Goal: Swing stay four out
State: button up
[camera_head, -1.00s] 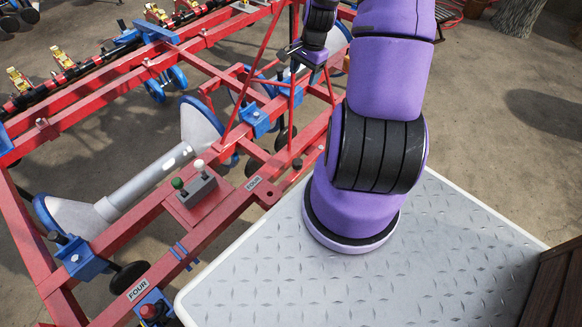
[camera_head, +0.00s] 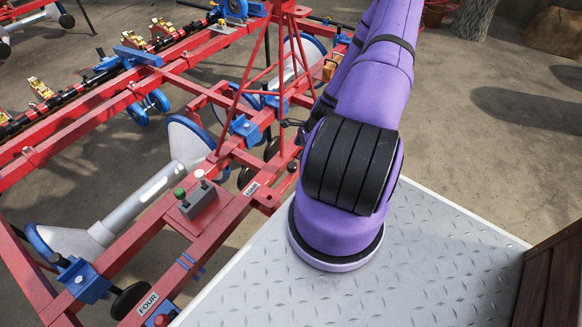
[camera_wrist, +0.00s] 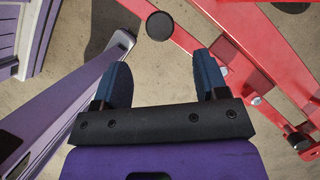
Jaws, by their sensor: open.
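The red planter frame (camera_head: 130,255) fills the left of the head view. It bears a label FOUR (camera_head: 252,188) near the middle and another FOUR label (camera_head: 148,305) at the lower left. I cannot tell which part is stay four. My gripper (camera_wrist: 165,85) shows in the wrist view with its two blue fingers apart and nothing between them. Beyond the fingers, a red bar (camera_wrist: 215,55) runs diagonally, with a round black knob (camera_wrist: 160,26) just ahead of the gap. In the head view my gripper is not clearly visible.
A control box (camera_head: 197,207) with a green and a white knob sits on the frame. A silver roller (camera_head: 140,205) with blue-rimmed ends lies beside it. Red struts (camera_head: 262,60) rise near my arm. Bare ground (camera_head: 500,140) is open at the right.

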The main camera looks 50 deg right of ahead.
aim_at(292, 165)
jog(key=x, duration=0.9)
jog(key=shift+a+f, duration=0.15)
jog(key=shift+f, duration=0.2)
jog(key=shift+w, duration=0.1)
